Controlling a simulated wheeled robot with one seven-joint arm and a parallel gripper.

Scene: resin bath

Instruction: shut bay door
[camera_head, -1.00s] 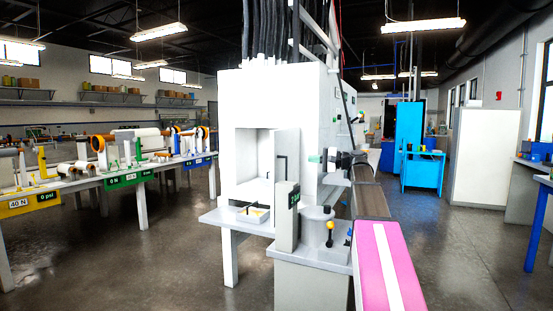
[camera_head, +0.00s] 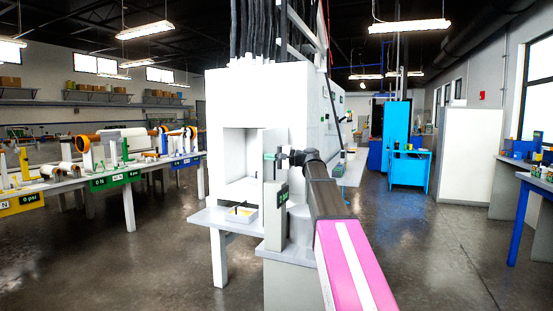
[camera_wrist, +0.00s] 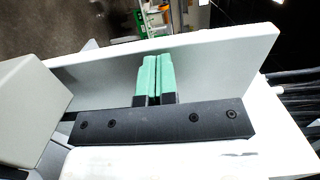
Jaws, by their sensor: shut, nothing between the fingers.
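The bay door (camera_head: 280,140) is a pale panel at the right side of the opening in the white cabinet (camera_head: 214,130). It stands open, swung outward, and the bay (camera_head: 234,150) shows inside. My gripper (camera_head: 268,156) has green fingertips and lies over the door in the head view. In the wrist view my gripper (camera_wrist: 156,62) is shut and empty, its fingers side by side against or just before a long pale panel (camera_wrist: 220,58), which looks like the door. I cannot tell whether they touch it.
A ledge with a small yellow tray (camera_head: 240,212) juts out below the bay. A grey pedestal with a small display (camera_head: 282,195) stands close under my arm. A long bench (camera_head: 130,178) with rollers is at the left. Open floor (camera_head: 440,240) lies to the right.

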